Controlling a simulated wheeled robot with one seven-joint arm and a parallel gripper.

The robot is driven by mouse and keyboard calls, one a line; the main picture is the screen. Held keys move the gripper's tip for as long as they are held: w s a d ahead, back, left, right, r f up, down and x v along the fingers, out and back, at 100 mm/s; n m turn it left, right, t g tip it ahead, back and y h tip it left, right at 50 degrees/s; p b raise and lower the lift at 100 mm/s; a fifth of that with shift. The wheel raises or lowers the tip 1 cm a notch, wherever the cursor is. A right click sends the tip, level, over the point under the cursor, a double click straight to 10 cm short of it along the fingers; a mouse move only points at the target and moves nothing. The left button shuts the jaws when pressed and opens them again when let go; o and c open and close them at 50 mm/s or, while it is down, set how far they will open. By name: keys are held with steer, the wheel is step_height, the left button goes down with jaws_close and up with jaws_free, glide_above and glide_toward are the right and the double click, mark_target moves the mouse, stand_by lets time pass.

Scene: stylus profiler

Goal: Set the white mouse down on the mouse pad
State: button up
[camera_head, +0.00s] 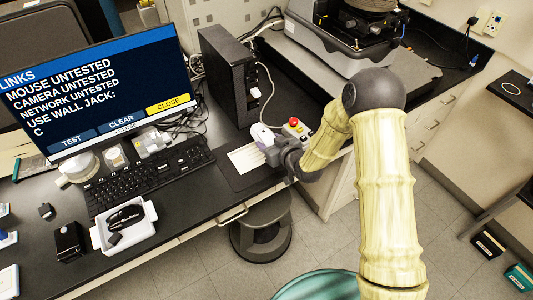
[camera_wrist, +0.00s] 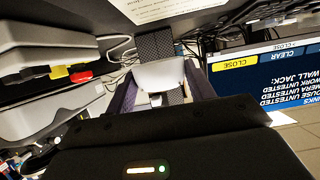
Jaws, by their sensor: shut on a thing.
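The white mouse (camera_head: 260,132) is held in my gripper (camera_head: 268,145), near the computer tower. In the wrist view the white mouse (camera_wrist: 160,73) sits between the two dark fingers of my gripper (camera_wrist: 160,92), which is shut on it. The dark mouse pad (camera_head: 238,182) lies on the desk right of the keyboard, with a white printed sheet (camera_head: 243,159) on it. The mouse appears at the pad's far right side in the head view. I cannot tell its height above the desk. My gripper and wrist hide part of the pad's right side.
The black computer tower (camera_head: 226,75) stands just behind the pad. A box with a red button (camera_head: 294,123) is close on the right. The keyboard (camera_head: 150,178) and a white tray with a black mouse (camera_head: 124,232) lie left. The desk's front edge (camera_head: 232,217) is near the pad.

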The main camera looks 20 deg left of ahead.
steer(key=shift+f, duration=1.15)
steer(key=shift+f, duration=0.15)
steer(key=f+p, duration=0.1)
steer(key=f, duration=0.2)
steer(key=shift+w+f+p, duration=0.2)
steer(key=shift+f+p, duration=0.05)
steer(key=shift+p, duration=0.1)
steer(key=shift+f, duration=0.2)
steer(key=shift+s+a, duration=0.15)
steer(key=shift+s, duration=0.1)
steer(key=shift+w+d+f, duration=0.1)
steer(key=shift+d+f, duration=0.05)
steer(key=shift+d, duration=0.05)
steer(key=o, duration=1)
steer(key=shift+r, duration=0.2)
